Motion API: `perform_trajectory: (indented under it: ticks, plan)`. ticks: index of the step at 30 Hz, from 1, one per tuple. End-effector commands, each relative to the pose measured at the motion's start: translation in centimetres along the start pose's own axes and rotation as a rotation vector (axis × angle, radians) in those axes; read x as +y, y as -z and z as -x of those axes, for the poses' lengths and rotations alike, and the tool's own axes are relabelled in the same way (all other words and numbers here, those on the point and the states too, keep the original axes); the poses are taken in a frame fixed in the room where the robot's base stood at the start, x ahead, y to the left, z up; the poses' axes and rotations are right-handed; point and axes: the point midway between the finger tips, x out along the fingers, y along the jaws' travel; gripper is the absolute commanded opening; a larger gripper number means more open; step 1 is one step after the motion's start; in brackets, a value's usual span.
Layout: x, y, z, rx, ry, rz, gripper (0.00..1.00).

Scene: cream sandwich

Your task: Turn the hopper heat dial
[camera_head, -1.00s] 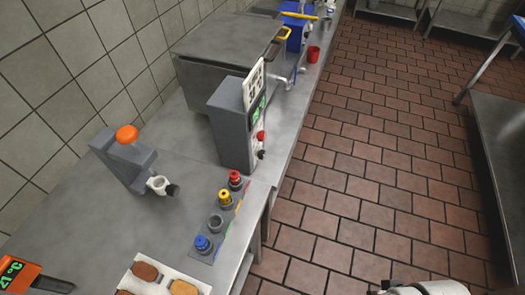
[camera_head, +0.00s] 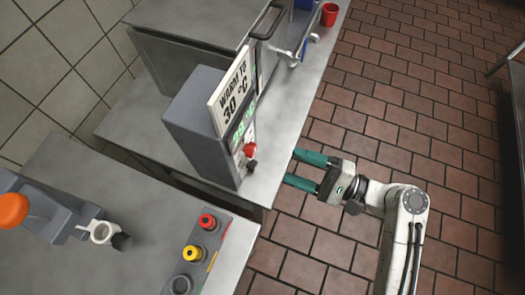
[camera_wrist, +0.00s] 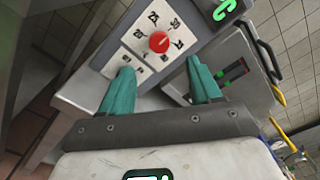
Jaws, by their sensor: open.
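The grey control box (camera_head: 212,120) stands on the steel counter and carries a sign reading "WARM TO 30 °C" (camera_head: 233,92). Its red dial (camera_head: 250,150) faces my gripper. In the wrist view the red dial (camera_wrist: 159,42) sits on a white plate (camera_wrist: 140,38) with numbers around it, 25 and 30 among them. My gripper (camera_head: 296,169), with green fingers, is open and empty to the right of the box. In the wrist view the gripper (camera_wrist: 158,70) has its fingertips apart, with the dial beyond and roughly midway between them. They appear clear of it.
A steel cabinet (camera_head: 185,45) stands behind the box. A black knob (camera_head: 252,166) sits just below the red dial. Red (camera_head: 207,221) and yellow (camera_head: 193,253) capped items stand in a rack at the front.

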Motion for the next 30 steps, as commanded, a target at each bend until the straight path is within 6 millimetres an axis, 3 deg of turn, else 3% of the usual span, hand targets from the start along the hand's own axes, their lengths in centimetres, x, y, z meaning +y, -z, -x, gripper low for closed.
perform_trajectory:
  ticks: [15, 21, 30]
  plan:
    - [0.0, -0.1, -8.5, -0.002, -0.005, 0.004, 0.63]
    - [0.1, -0.1, -9.8, 0.0, -0.005, 0.005, 0.63]
    - [0.1, 0.0, -10.0, 0.001, -0.004, 0.005, 0.63]
